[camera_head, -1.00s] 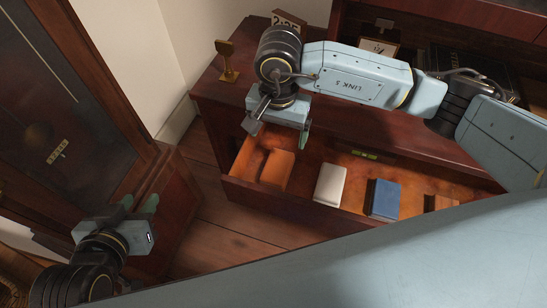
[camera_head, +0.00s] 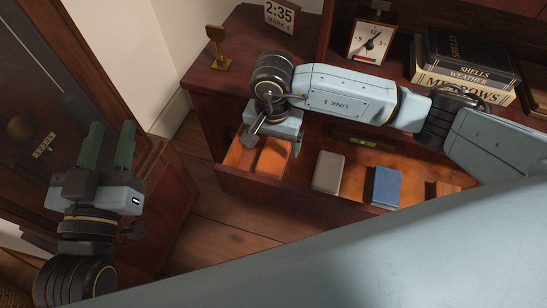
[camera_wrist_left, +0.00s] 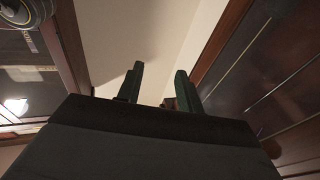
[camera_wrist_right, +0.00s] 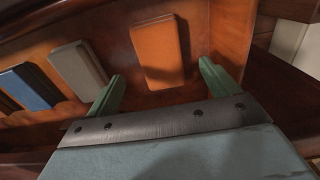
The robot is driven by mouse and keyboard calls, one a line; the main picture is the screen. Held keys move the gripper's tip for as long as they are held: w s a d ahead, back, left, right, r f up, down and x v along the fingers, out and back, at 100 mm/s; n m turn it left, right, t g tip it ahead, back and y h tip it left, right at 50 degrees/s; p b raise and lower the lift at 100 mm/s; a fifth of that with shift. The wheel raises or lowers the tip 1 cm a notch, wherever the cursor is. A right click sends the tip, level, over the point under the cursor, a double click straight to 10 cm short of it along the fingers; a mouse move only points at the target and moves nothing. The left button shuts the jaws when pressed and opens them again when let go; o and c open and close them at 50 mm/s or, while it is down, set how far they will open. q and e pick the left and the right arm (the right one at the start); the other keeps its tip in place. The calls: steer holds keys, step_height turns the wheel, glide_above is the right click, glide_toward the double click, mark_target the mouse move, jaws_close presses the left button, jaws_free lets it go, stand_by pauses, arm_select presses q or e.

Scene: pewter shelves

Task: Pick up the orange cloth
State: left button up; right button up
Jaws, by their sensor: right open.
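The orange cloth (camera_head: 273,158) is a folded, flat rectangle lying in the left part of the open drawer. It shows whole in the right wrist view (camera_wrist_right: 158,52). My right gripper (camera_wrist_right: 161,76) is open and empty above the drawer, its two green fingers apart on either side of the cloth's near end in that view. In the head view the right gripper's body partly covers the cloth. I cannot tell the height left between fingers and cloth. My left gripper (camera_head: 109,130) is open and empty, fingers pointing up, far left of the drawer beside the dark clock case.
The drawer (camera_head: 285,194) also holds a grey block (camera_head: 328,172), a blue block (camera_head: 386,187) and a brown piece (camera_head: 440,189). A brass stand (camera_head: 219,48), a sign (camera_head: 281,16), a clock (camera_head: 371,42) and books (camera_head: 465,65) stand behind. Wooden floor is free left of the drawer.

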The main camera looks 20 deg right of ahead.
mark_target(273, 155)
step_height(273, 155, down, 4)
steer(key=shift+r+b, duration=0.1)
steer(key=shift+b, duration=0.85)
arm_select(q)
step_height(273, 155, up, 6)
steer(key=s+t+h, duration=0.1)
steer(key=s+t, duration=0.1)
steer(key=t, duration=0.3)
steer(key=shift+f, duration=0.15)
arm_select(e)
steer(key=shift+w+f, duration=0.1)
steer(key=shift+f, duration=0.2)
arm_select(q)
steer(key=shift+s+d, duration=0.1)
arm_select(e)
steer(key=shift+c, duration=0.2)
steer(key=c, duration=1)
steer(key=shift+r, duration=0.15)
